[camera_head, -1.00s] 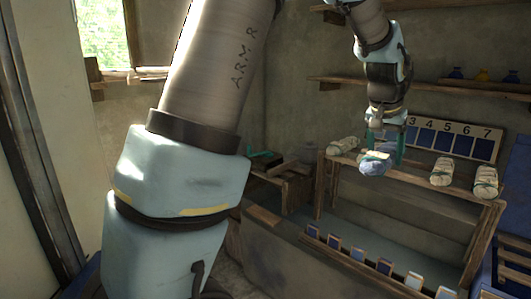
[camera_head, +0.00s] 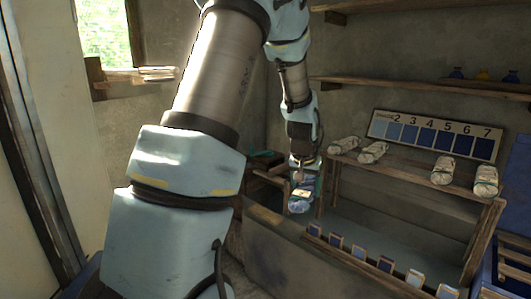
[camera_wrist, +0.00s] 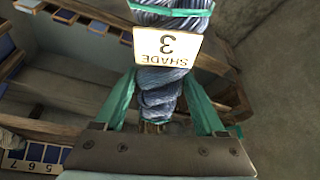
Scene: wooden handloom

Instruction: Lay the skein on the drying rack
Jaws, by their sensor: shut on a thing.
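A blue-grey skein (camera_head: 299,204) with a white label hangs in my gripper (camera_head: 304,178). In the wrist view the skein (camera_wrist: 160,95) lies between the teal fingers of my gripper (camera_wrist: 160,88), and its label (camera_wrist: 167,47) reads "SHADE 3" upside down. My gripper is shut on the skein, above the left end of a stone trough (camera_head: 300,243). A wooden frame (camera_head: 410,188) bearing several pale skeins stands to the right. A slatted wooden rack (camera_head: 514,272) shows partly at the lower right edge; I cannot tell which one is the drying rack.
A numbered shade board (camera_head: 435,135) stands behind the pale skeins. Several blue to pale sample blocks (camera_head: 360,254) line the trough's front edge. Shelves (camera_head: 420,88) run along the back wall. A window (camera_head: 103,35) is at the upper left.

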